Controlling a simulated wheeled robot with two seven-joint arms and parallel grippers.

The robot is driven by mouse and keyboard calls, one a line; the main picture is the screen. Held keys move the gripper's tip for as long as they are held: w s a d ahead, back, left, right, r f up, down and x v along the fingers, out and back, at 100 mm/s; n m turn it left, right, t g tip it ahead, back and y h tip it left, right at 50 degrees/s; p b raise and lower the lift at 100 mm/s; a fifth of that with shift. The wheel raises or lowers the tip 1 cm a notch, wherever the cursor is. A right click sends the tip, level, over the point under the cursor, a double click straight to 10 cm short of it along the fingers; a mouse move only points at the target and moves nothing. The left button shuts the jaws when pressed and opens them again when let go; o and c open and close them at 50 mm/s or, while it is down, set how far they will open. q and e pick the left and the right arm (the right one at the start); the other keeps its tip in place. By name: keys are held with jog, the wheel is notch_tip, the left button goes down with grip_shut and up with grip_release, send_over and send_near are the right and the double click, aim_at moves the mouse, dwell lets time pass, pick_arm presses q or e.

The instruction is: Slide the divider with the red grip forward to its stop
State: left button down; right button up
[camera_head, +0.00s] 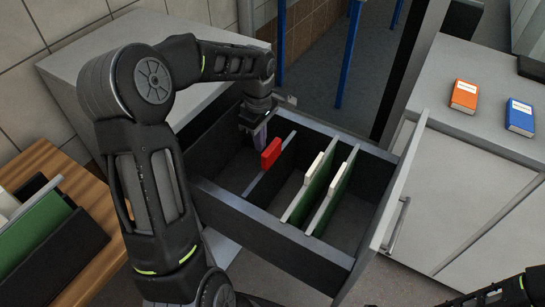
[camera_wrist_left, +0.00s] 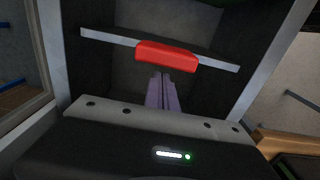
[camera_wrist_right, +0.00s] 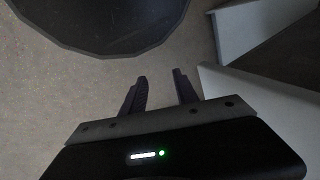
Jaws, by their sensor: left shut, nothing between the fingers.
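The divider (camera_head: 257,183) is a thin grey bar across the open dark drawer (camera_head: 262,217). Its red grip (camera_head: 270,153) stands up at the middle of the bar. The red grip (camera_wrist_left: 167,56) also shows in the left wrist view, just beyond my fingertips. My left gripper (camera_head: 259,138) points down into the drawer, on the left side of the red grip. Its fingers are shut together and empty; whether they touch the grip I cannot tell. My right gripper (camera_wrist_right: 160,78) is open and empty, away from the drawer, over the floor.
Two green dividers with white tabs (camera_head: 313,168) stand further right in the drawer. An orange book (camera_head: 464,95) and a blue book (camera_head: 520,117) lie on the right counter (camera_head: 470,62). A wooden table (camera_head: 92,205) with a dark box stands at left.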

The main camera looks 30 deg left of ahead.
pick_arm(q)
jog(key=shift+f+b, duration=0.6)
jog(key=shift+f, duration=0.4)
jog(key=shift+d, duration=0.15)
jog(key=d+b, duration=0.1)
jog(key=d, duration=0.6)
jog(key=shift+d+b, duration=0.35)
dwell(0.8)
jog(key=shift+w+a, duration=0.1)
jog(key=shift+a, duration=0.65)
jog(key=shift+r, duration=0.1)
notch_tip(320, 180, up, 10)
jog(key=p, duration=0.7)
